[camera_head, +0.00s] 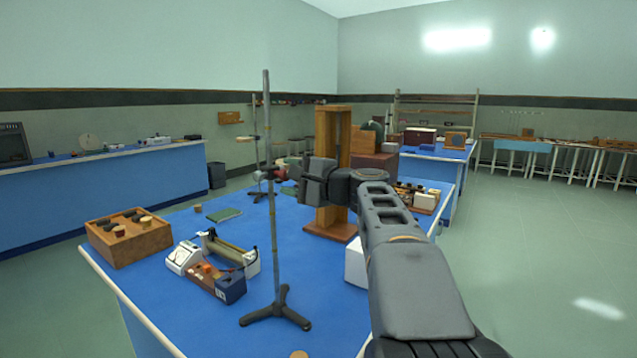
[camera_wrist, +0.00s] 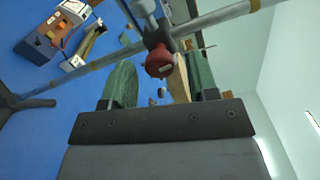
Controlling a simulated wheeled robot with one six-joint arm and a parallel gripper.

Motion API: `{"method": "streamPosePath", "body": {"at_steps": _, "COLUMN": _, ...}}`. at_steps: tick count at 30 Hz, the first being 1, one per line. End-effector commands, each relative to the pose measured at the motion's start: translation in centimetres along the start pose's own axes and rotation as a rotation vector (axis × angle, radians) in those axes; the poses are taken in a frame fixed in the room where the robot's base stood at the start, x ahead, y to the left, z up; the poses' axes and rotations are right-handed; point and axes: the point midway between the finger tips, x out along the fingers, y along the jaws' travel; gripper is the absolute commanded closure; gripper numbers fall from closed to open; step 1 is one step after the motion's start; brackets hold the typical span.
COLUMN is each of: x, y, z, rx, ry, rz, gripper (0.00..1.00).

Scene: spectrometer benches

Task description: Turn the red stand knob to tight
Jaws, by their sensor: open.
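The red stand knob (camera_wrist: 158,62) faces the wrist camera on a small clamp on the metal stand's rod (camera_wrist: 215,18). In the head view this stand's rod (camera_head: 272,130) rises upright from a dark tripod base (camera_head: 276,309) at the table's near edge. My gripper (camera_head: 303,178) is level with the upper half of the rod and just right of it. In the wrist view my gripper (camera_wrist: 160,72) is open, with one green finger pad on each side of the knob in the picture. I cannot tell whether the pads reach the knob.
The blue table (camera_head: 180,312) also bears a wooden box (camera_head: 130,240), a white meter (camera_head: 184,257), a small brown-and-blue device (camera_head: 216,283) and a tall wooden frame (camera_head: 331,225). A second stand (camera_head: 256,140) is farther back. Floor is clear at right.

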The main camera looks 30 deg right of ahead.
Motion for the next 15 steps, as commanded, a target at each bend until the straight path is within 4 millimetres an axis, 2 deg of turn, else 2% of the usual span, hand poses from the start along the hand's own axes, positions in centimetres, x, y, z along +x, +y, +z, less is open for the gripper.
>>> {"method": "streamPosePath", "body": {"at_steps": 9, "x": -6.7, "y": 0.0, "z": 0.0, "rx": -0.003, "ry": 0.005, "rz": -0.002, "gripper": 0.46}}
{"method": "streamPosePath", "body": {"at_steps": 15, "x": -10.0, "y": 0.0, "z": 0.0, "rx": -0.003, "ry": 0.005, "rz": -0.002, "gripper": 0.46}}
